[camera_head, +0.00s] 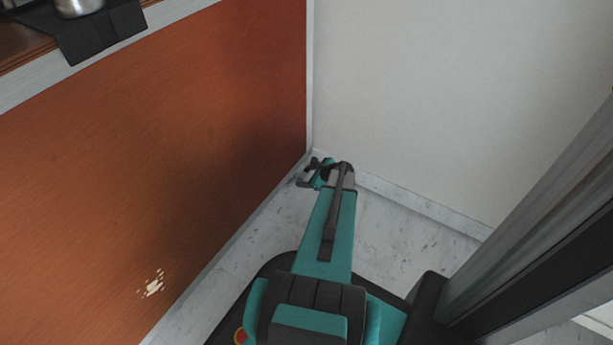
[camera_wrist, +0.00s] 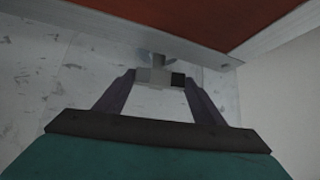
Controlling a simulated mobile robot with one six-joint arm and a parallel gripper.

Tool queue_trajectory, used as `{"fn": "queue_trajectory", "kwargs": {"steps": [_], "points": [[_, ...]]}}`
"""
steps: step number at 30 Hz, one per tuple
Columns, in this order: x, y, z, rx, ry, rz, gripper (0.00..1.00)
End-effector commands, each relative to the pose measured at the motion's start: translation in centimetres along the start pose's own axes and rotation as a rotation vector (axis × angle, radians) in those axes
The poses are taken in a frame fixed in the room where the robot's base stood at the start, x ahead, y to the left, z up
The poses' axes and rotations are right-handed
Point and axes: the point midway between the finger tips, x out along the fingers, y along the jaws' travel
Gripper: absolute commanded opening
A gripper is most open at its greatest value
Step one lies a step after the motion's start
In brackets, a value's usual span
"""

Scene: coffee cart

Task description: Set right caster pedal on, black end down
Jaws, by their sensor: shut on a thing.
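The right caster pedal (camera_wrist: 152,76) is a small bar at the cart's lower edge, with a light grey end on the left and a black end (camera_wrist: 178,79) on the right in the wrist view. My gripper (camera_wrist: 156,82) is shut on the pedal, one finger at each end. A grey stem shows behind the pedal, under the cart's metal edge. From this angle I cannot tell which end is lower. In the head view my gripper (camera_head: 312,172) reaches down to the cart's far bottom corner, and the pedal cannot be made out there.
The cart's orange panel (camera_head: 170,150) stands on the left, with a pale splotch (camera_head: 151,284) low on it. A dark mat (camera_head: 100,32) with a metal vessel hangs over its top edge. A white wall (camera_head: 430,90) is close beyond my gripper. Marble floor (camera_head: 390,230) lies between.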

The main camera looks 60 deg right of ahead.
Motion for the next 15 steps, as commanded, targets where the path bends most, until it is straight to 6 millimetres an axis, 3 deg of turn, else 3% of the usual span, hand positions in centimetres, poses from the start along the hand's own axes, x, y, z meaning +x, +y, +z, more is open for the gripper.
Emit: {"fn": "queue_trajectory", "kwargs": {"steps": [15], "points": [[-0.23, -0.38, 0.22, 0.077, 0.002, 0.082, 0.4]]}}
